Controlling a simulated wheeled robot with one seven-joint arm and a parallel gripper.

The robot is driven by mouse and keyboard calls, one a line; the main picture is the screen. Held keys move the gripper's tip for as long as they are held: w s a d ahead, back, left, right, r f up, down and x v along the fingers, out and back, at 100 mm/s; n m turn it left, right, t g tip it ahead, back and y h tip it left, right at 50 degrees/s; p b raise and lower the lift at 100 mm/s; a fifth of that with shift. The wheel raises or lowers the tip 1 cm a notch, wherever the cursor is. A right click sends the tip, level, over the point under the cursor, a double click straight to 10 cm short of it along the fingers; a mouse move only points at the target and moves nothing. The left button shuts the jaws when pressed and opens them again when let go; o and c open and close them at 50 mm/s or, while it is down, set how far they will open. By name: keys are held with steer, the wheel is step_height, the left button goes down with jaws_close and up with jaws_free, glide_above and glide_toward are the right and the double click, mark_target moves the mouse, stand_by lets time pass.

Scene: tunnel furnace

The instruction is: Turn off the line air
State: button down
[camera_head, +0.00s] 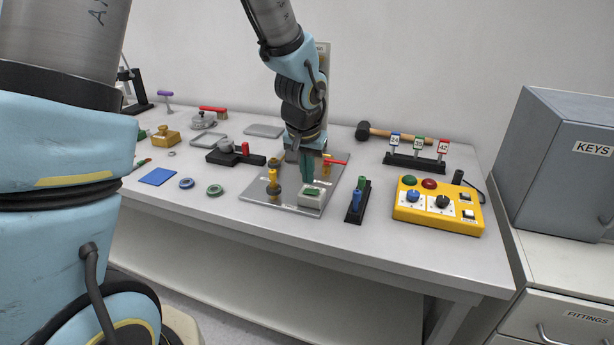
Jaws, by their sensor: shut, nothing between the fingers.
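A metal plate (252,197) on the bench carries several fittings, and my gripper (307,178) points down over it. The gripper's fingers look closed and empty. A red lever (337,161) sticks out to the right just beside the fingers, next to a yellow fitting (326,166). A brass-coloured fitting with a yellow top (273,182) stands at the plate's left. A pale box with a green part on top (312,198) sits at the front, below the fingers. I cannot tell whether the fingers touch the lever or the box. The gripper hides part of the plate's back.
A yellow control box (437,221) with knobs and buttons is at the right. A black stand with blue and green pieces (355,206) is close to the plate's right. A grey KEYS cabinet (563,165) stands far right.

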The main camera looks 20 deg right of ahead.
steer(key=a+r, duration=0.3)
steer(key=r, duration=0.8)
steer(key=shift+s+a+r+b, duration=0.15)
steer(key=shift+s+a+b, duration=0.05)
steer(key=shift+a+b, duration=0.25)
steer(key=shift+d, duration=0.1)
steer(key=s+a+f+n, duration=0.1)
steer(key=a+f+n, duration=0.1)
steer(key=a, duration=0.7)
steer(key=s+a+f+n+y, duration=0.1)
steer(key=a+f+n, duration=0.1)
steer(key=a, duration=0.7)
steer(key=s+a+f+n+g, duration=0.1)
steer(key=a+f+n, duration=0.2)
steer(key=a, duration=0.7)
steer(key=shift+s+f+y, duration=0.3)
steer(key=shift+f, duration=0.05)
